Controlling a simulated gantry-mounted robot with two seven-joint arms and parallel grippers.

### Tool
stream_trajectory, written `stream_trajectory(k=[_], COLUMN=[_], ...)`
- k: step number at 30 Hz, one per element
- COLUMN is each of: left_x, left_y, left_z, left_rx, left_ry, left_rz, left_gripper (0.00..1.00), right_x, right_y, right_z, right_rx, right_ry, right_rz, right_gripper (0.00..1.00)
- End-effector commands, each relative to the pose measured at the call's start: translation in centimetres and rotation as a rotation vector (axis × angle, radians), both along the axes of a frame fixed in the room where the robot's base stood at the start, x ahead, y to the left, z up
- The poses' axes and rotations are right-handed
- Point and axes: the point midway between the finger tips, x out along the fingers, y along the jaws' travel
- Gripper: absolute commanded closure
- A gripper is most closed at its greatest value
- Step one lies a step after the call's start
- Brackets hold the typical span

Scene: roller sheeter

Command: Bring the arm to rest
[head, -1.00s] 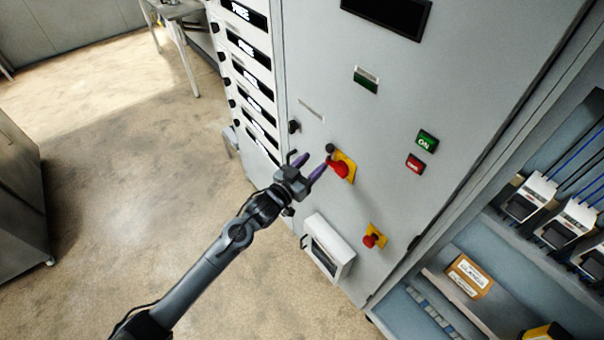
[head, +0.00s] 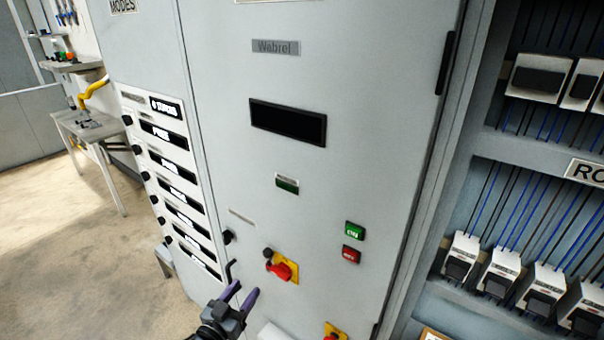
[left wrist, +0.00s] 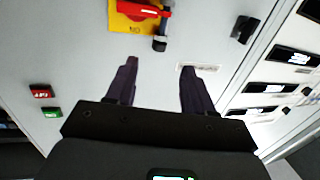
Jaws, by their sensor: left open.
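My left gripper (head: 240,298) is at the lower middle of the head view, in front of the grey cabinet door (head: 330,190). Its two purple fingers are apart with nothing between them. The red rotary handle on its yellow plate (head: 282,268) is just up and right of the fingertips. In the left wrist view the open fingers (left wrist: 154,80) point toward the cabinet face, and the red handle (left wrist: 143,10) lies beyond them at the top, apart from them. My right gripper is in neither view.
A green button (head: 355,230) and a red button (head: 351,254) are on the door. A second yellow plate (head: 334,332) shows at the bottom edge. A black door handle (head: 231,269) is near the fingers. Open shelves with devices (head: 506,272) stand at right. Floor at left (head: 75,240) is clear.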

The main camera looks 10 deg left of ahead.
Motion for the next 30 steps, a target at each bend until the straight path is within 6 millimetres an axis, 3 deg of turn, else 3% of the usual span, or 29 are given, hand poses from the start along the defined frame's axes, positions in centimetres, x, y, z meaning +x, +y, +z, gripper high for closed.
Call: stream_trajectory(k=[5, 10, 14, 18, 21, 27, 30], left_x=[-3.8, -11.2, -18.0, -24.2, -27.5, -31.8, -34.3], left_y=[-1.0, -3.0, -3.3, -2.5, -1.8, -0.6, -0.1], left_z=[-6.0, -9.9, -12.0, -12.3, -11.5, -9.8, -10.5], left_rx=[-0.032, -0.095, -0.065, 0.018, 0.082, 0.208, 0.287], left_ry=[0.106, 0.250, 0.477, 0.721, 0.860, 1.068, 1.203], left_rz=[-0.001, 0.023, 0.091, 0.141, 0.154, 0.138, 0.108], left_gripper=[0.47, 0.47, 0.47, 0.47, 0.47, 0.47, 0.47], right_x=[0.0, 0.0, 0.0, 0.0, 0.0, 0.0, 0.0], right_y=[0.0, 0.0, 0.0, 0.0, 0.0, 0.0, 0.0], right_z=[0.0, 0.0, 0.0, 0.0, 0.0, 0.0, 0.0], right_rx=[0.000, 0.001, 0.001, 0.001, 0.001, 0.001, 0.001], right_ry=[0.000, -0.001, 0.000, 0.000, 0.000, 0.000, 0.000], right_rz=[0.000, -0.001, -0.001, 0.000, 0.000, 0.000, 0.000], right_gripper=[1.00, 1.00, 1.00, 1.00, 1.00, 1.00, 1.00])
